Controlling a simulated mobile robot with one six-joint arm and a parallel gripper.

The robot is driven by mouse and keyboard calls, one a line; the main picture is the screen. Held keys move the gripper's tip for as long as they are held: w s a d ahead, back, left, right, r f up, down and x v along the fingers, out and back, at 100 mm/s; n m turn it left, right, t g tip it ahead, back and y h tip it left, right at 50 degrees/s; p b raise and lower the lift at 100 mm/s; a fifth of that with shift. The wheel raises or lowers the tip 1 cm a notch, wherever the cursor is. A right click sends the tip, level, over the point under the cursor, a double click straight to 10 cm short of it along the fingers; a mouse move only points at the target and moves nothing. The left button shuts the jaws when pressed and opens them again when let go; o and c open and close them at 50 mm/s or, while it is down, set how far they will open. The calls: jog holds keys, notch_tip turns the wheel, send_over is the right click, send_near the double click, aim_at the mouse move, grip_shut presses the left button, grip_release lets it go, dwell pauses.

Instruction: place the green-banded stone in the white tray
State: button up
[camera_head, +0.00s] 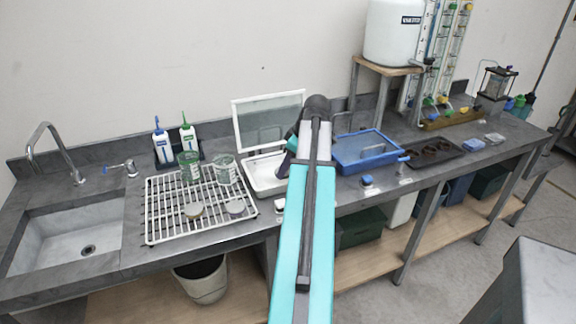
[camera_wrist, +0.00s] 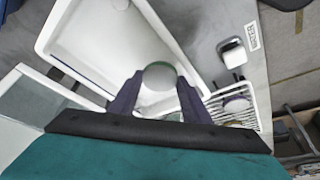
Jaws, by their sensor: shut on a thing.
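The white tray (camera_head: 254,186) stands on the bench between the wire rack and the blue tray, with a clear framed lid (camera_head: 268,122) raised behind it. In the wrist view the tray's interior (camera_wrist: 110,42) looks bare in the part that shows. My gripper (camera_wrist: 158,84) is shut on a grey round stone (camera_wrist: 159,74), which has a hint of green at its edge. The stone is over the tray; its height above the floor is unclear. In the head view my arm hides the stone and most of my gripper (camera_head: 292,145).
The white wire rack (camera_head: 165,232) holds two round stones (camera_head: 194,210) (camera_head: 235,207) and two green-tinted glass vessels (camera_head: 190,168) (camera_head: 225,172). The blue tray (camera_head: 372,168) is close to the right.

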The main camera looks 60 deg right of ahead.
jog(key=shift+w+d+f+p, duration=0.1)
jog(key=shift+w+d, duration=0.2)
jog(key=shift+d, duration=0.35)
jog(key=shift+w+d+p, duration=0.15)
jog(key=shift+w+d, duration=0.2)
jog(key=shift+d, duration=0.3)
jog(key=shift+w+d+f+p, duration=0.1)
jog(key=shift+w+d, duration=0.2)
jog(key=shift+d, duration=0.35)
jog(key=shift+w+d, duration=0.2)
jog(key=shift+d, duration=0.25)
jog(key=shift+f+p, duration=0.65)
jog(key=shift+f, duration=1.15)
jog(key=shift+f, duration=0.1)
jog(key=o, duration=1.2)
